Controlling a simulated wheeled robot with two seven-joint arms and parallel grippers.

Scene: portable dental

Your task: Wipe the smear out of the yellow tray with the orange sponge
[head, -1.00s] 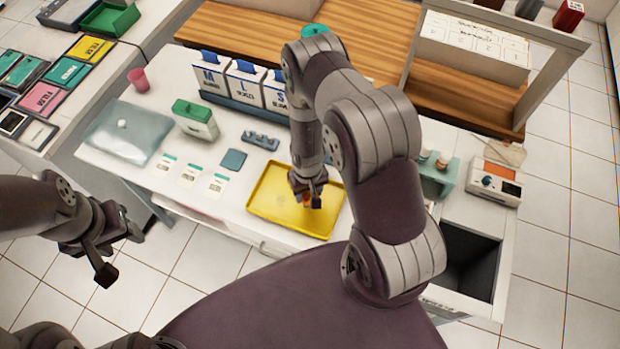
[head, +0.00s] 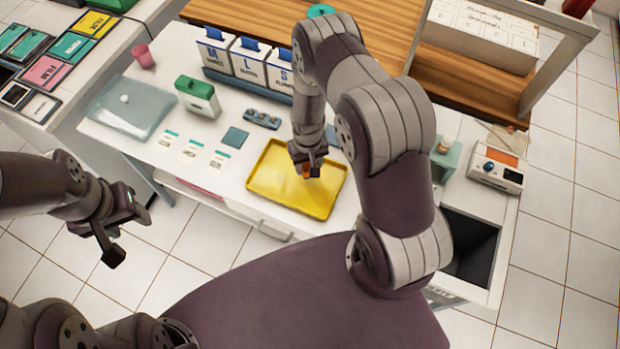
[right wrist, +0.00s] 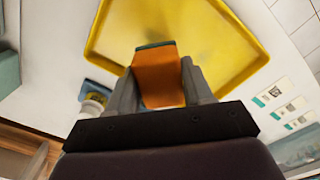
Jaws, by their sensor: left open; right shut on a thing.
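The yellow tray (head: 277,191) lies on the white table, and it fills the upper part of the right wrist view (right wrist: 236,62). My right gripper (head: 307,172) is above the right part of the tray, pointing down. It is shut on the orange sponge (right wrist: 158,78), which has a dark teal layer at its far end. I cannot tell whether the sponge touches the tray floor. A faint darker patch, perhaps the smear (right wrist: 186,22), shows on the tray floor in the right wrist view. My left gripper (head: 128,232) is open and empty, in front of the table at the left.
A blue pad (head: 235,137), several white cards (head: 193,150) and a small blue rack (head: 261,119) lie left of the tray. A green-topped box (head: 197,97) and M, L, S boxes (head: 247,62) stand behind. A device (head: 496,170) stands at the right.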

